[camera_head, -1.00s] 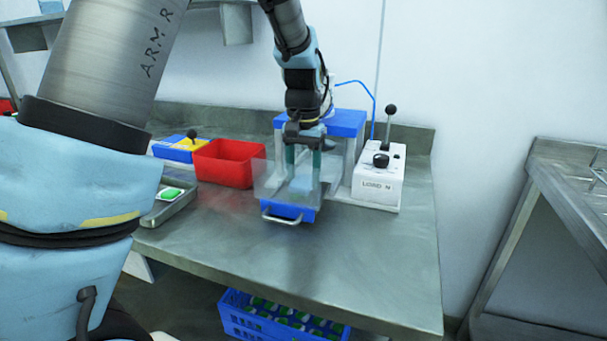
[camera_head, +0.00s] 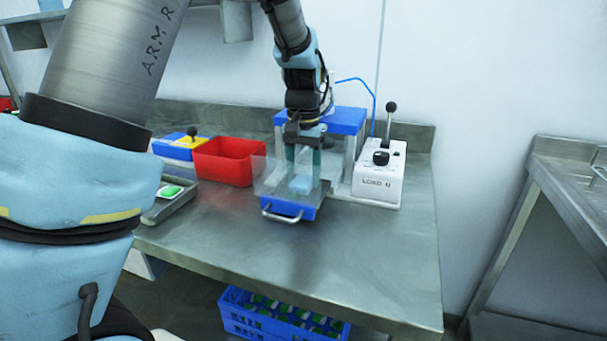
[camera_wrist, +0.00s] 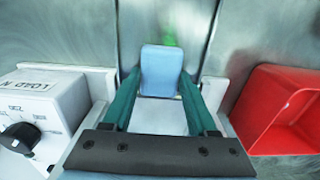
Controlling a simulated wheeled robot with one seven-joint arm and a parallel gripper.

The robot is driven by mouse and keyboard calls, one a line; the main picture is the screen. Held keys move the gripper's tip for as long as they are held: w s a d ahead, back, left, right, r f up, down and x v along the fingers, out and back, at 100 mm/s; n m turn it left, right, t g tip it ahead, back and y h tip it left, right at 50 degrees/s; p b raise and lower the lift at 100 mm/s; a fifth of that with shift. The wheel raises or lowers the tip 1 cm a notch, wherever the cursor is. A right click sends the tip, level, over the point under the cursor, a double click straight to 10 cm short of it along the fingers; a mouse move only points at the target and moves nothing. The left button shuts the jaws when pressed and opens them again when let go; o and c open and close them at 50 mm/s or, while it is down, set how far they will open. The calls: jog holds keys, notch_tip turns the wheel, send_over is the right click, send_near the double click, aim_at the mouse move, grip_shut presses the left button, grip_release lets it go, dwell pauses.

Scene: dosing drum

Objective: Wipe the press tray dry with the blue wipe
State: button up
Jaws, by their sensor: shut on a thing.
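The blue wipe (camera_wrist: 161,70) is a light-blue block held between the tips of my gripper (camera_wrist: 158,88). In the head view, the wipe (camera_head: 300,185) shows through the clear guard (camera_head: 270,178), low over the press tray (camera_head: 288,208). The tray has a blue front with a metal handle and stands out at the front of the press. My gripper (camera_head: 303,172) points down, its green fingers shut on the wipe. I cannot tell whether the wipe touches the tray. A green tint (camera_wrist: 168,38) shows beside the wipe in the wrist view.
The press's blue top (camera_head: 345,119) is behind my gripper. A white control box (camera_head: 378,185) with a black lever and knob stands to the right. A red bin (camera_head: 228,162) and a blue-yellow box (camera_head: 180,147) stand left. The front right bench (camera_head: 370,260) is clear.

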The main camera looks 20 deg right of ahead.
jog(key=shift+f, duration=0.1)
dwell(0.3)
jog(key=shift+s+d+p, duration=0.5)
jog(key=shift+s+d, duration=0.25)
jog(key=shift+w+a, duration=1.35)
jog(key=shift+a, duration=0.05)
jog(key=shift+s+d+p, duration=0.8)
jog(key=shift+s+d, duration=0.5)
jog(key=shift+d, duration=0.05)
jog(key=shift+w+a, duration=1.35)
jog(key=shift+a, duration=0.1)
jog(key=shift+s+d, duration=0.1)
